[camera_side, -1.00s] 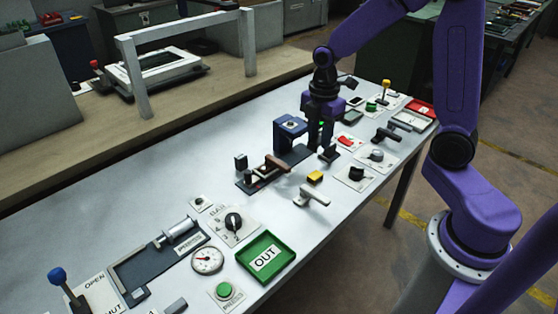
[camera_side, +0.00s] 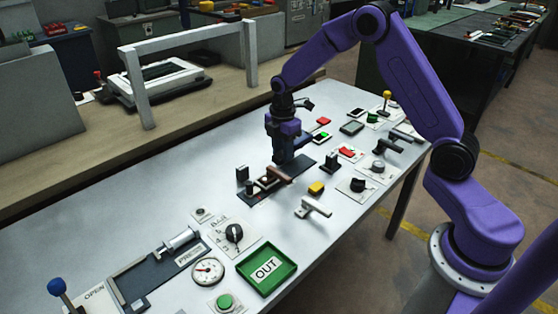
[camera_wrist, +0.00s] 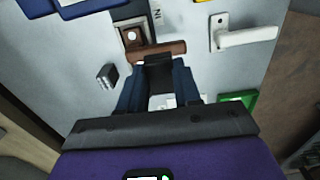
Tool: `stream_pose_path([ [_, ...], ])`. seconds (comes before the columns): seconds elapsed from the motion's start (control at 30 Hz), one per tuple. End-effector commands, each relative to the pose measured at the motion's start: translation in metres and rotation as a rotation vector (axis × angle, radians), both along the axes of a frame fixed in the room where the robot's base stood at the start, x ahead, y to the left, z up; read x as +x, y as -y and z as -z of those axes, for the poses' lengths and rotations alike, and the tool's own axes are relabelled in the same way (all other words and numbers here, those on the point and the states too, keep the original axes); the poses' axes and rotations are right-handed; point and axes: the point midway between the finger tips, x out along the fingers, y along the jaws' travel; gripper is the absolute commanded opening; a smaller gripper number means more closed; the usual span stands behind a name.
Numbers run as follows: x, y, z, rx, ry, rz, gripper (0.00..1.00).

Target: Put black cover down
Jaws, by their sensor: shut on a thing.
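My gripper (camera_side: 290,155) is over the far end of a dark base plate (camera_side: 258,196), pointing down. In the wrist view (camera_wrist: 160,88) its blue fingers are closed on a dark block between them, which looks like the black cover (camera_wrist: 160,75). The fingers hide most of it, and I cannot tell whether it touches the plate. A brown handle (camera_side: 278,173) lies across the plate just in front of the gripper; it also shows in the wrist view (camera_wrist: 158,52). The blue, labelled fixture seen earlier on the plate is hidden or not distinguishable now.
A small black block (camera_side: 242,173) stands left of the plate and a black upright piece (camera_side: 332,161) right of it. The table's left far side is clear.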

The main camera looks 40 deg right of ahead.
Motion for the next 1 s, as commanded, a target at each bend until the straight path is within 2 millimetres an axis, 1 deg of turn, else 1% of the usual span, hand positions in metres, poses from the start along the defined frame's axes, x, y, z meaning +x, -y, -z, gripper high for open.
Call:
stream_pose_path([
  [0.07,0.005,0.0,0.007,0.0,-0.001,0.001,0.05],
  [0.27,0.013,0.001,0.016,0.0,0.0,0.001,0.05],
  [0.3,0.015,0.001,0.019,0.0,0.0,0.001,0.05],
  [0.4,0.014,0.001,0.034,0.0,-0.003,0.0,0.05],
  [0.5,0.014,0.001,0.044,0.0,-0.001,0.001,0.05],
  [1.0,0.014,0.0,0.051,0.0,0.001,0.0,0.05],
])
